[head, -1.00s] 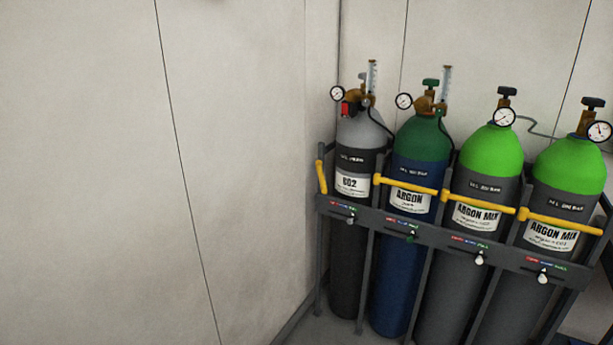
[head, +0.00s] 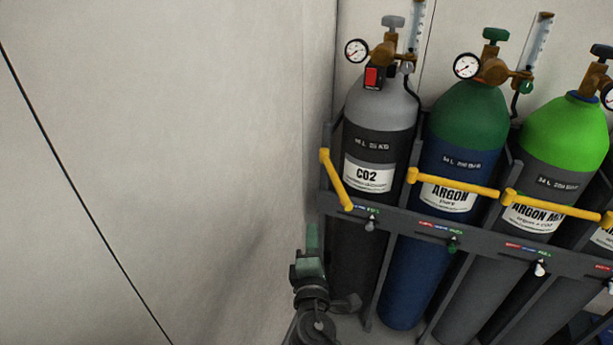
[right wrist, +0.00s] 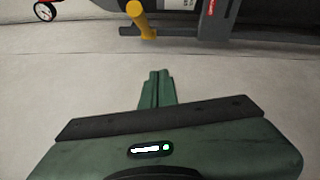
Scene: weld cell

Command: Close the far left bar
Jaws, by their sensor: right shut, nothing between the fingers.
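The far left yellow bar (head: 336,181) is on the rack at the grey-topped CO2 cylinder (head: 371,145). It is angled out from the left post, not across the cylinder like the other bars. My right gripper (head: 312,236) is shut and empty, below and a little left of the bar, close to the wall and apart from the bar. In the right wrist view the shut green fingers (right wrist: 156,88) point toward the yellow bar (right wrist: 141,18) at the top, with a gap between. My left gripper is not in view.
A plain wall (head: 180,150) stands close on the left. Yellow bars cross the argon cylinder (head: 460,150) and the argon mix cylinder (head: 568,130). The grey rack rail (head: 480,238) runs along the front. Gauges and valves stick up above the cylinders.

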